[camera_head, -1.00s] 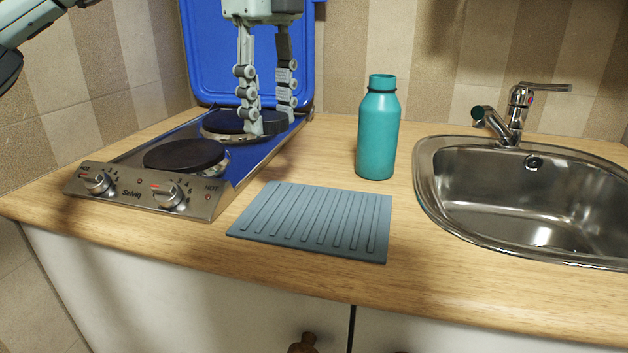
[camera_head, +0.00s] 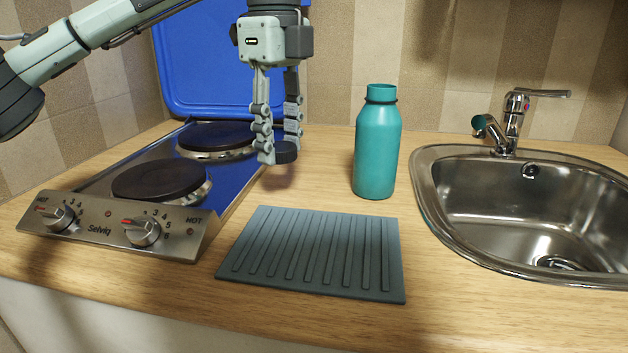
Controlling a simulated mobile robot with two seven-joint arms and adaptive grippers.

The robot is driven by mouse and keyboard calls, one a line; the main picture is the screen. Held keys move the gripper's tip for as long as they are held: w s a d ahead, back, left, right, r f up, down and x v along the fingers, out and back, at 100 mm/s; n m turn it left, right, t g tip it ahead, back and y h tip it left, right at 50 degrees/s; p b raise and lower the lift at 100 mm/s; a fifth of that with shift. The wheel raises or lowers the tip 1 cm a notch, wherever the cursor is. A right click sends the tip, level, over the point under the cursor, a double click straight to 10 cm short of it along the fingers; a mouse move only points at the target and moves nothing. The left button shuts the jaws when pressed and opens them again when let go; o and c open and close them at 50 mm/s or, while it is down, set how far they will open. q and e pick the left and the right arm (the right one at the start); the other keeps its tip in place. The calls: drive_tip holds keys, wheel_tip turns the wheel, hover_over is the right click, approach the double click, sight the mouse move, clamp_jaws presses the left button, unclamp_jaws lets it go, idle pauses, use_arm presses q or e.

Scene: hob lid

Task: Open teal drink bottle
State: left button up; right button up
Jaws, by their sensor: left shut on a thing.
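My right gripper is not in view.
A two-plate hob (camera_head: 113,225) with a raised blue lid (camera_head: 205,60) stands at the left. A blue-grey ribbed mat (camera_head: 315,255) lies in front of the bottle. A steel sink (camera_head: 425,195) with a tap (camera_head: 512,125) is at the right.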

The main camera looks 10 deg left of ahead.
sight(313, 194)
use_arm(q)
drive_tip(key=w+d+f, duration=0.1)
drive_tip(key=d, duration=0.1)
drive_tip(key=w+d+f, duration=0.2)
drive_tip(key=shift+w+p, duration=0.2)
drive_tip(key=shift+p, duration=0.1)
drive_tip(key=shift+f, duration=2)
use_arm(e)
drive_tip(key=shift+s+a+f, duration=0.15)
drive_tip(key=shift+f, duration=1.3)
use_arm(q)
drive_tip(key=shift+f, duration=0.15)
drive_tip(key=o, duration=1.3)
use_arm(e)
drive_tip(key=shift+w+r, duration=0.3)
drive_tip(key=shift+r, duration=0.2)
